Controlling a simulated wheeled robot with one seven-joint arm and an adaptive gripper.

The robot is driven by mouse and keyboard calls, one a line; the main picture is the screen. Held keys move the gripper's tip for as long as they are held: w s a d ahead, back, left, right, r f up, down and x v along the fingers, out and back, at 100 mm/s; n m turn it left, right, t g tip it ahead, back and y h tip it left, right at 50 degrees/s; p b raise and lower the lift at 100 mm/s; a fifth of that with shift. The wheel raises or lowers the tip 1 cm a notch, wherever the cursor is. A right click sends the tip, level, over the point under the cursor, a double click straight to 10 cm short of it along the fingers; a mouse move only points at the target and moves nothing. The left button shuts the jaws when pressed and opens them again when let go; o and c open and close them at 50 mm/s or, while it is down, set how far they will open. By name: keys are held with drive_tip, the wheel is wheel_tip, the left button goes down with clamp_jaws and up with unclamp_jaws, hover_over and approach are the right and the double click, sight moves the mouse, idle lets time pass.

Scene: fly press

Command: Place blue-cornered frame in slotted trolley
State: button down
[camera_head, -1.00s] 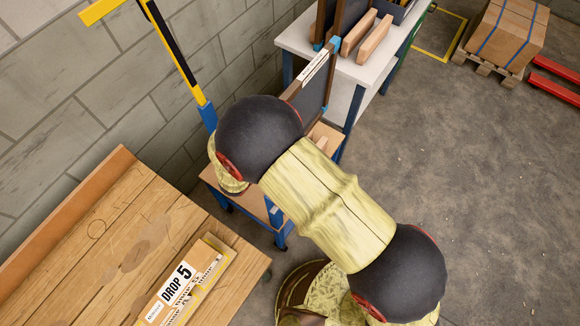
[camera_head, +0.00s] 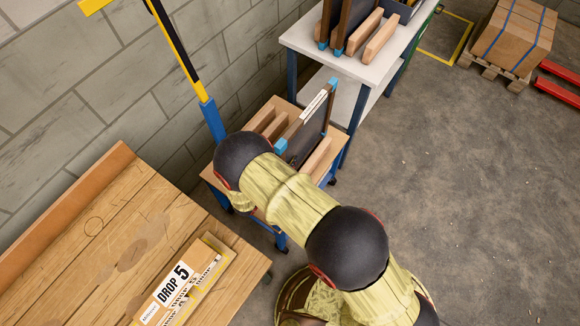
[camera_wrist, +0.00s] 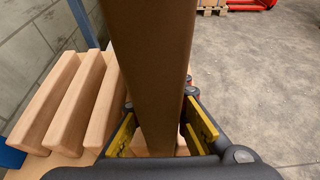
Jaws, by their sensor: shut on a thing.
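The blue-cornered frame (camera_head: 305,128) has a dark panel, brown edges and a white label strip along its top. It stands near upright over the slotted trolley (camera_head: 281,240), which has blue legs and pale wooden bars. One bar (camera_head: 318,157) is right of the frame and others (camera_head: 262,120) are left of it. In the wrist view, my gripper (camera_wrist: 160,132) is shut on the brown edge of the frame (camera_wrist: 152,60), with yellow pads on both sides. Wooden bars (camera_wrist: 62,100) show to its left. The frame's lower edge is hidden, so I cannot tell whether it is seated. My arm hides the gripper in the head view.
A white-topped bench (camera_head: 375,68) behind holds more blue-cornered frames (camera_head: 343,25) between wooden bars. A wooden table (camera_head: 100,235) at left carries a DROP 5 box (camera_head: 185,283). A yellow and blue post (camera_head: 212,118) stands by the wall.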

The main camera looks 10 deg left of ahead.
drive_tip(key=shift+f+b, duration=0.3)
drive_tip(key=shift+f, duration=1.55)
drive_tip(key=shift+r, duration=0.1)
drive_tip(key=c, duration=1.7)
unclamp_jaws()
drive_tip(key=shift+c, duration=0.2)
drive_tip(key=p+v, duration=0.1)
drive_tip(key=v, duration=1.1)
drive_tip(key=shift+d, duration=0.1)
drive_tip(key=shift+r, duration=0.1)
